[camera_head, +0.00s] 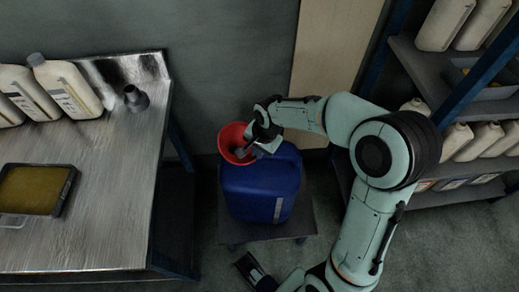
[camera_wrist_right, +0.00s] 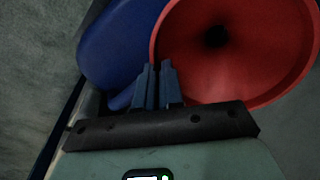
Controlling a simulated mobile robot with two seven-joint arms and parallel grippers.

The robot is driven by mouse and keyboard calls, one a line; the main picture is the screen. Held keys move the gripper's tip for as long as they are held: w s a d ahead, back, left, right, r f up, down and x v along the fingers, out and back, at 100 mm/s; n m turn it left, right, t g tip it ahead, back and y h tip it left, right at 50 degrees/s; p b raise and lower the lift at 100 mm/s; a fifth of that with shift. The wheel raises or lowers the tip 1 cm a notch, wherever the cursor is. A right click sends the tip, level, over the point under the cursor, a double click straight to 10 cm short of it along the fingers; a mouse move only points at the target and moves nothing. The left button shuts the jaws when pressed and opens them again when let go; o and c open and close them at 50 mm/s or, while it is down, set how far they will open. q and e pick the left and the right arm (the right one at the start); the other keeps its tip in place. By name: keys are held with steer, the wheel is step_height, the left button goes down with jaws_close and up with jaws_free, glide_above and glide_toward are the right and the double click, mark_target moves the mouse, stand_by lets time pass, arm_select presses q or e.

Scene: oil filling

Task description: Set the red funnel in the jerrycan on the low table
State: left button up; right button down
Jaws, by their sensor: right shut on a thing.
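The red funnel (camera_head: 229,138) is above the back left part of the blue jerrycan (camera_head: 262,192), which stands on the low table (camera_head: 262,229). My right gripper (camera_head: 249,146) is shut on the funnel at its right side. In the right wrist view the wide red funnel (camera_wrist_right: 255,50) opens towards the camera, with a dark hole in its middle. The gripper fingers (camera_wrist_right: 157,82) are close together at its rim, and the blue jerrycan (camera_wrist_right: 112,45) lies behind. The spout's lower end and the jerrycan's mouth are hidden, so I cannot tell whether the spout is inside.
A metal workbench (camera_head: 110,190) on the left holds white bottles (camera_head: 65,88), a small dark grey funnel-like piece (camera_head: 136,98) and a tray of yellow-brown liquid (camera_head: 35,188). A shelf (camera_head: 425,75) with bottles stands at the right. Bare floor lies around the low table.

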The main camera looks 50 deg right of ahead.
arm_select(q)
steer(key=shift+s+a+f, duration=0.1)
steer(key=shift+s+f, duration=0.05)
steer(key=shift+f, duration=0.1)
arm_select(e)
steer(key=shift+d+f, duration=0.1)
steer(key=shift+f, duration=0.05)
steer(key=c, duration=1.2)
jaws_free()
steer(key=shift+d, duration=0.1)
arm_select(q)
steer(key=r+p, duration=0.3)
steer(key=shift+w+r, duration=0.3)
arm_select(e)
steer(key=r, duration=0.4)
steer(key=s+r, duration=0.1)
steer(key=r, duration=0.4)
steer(key=s+r, duration=0.1)
steer(key=r, duration=0.3)
steer(key=shift+s+d+r, duration=0.15)
steer(key=shift+s+r, duration=0.05)
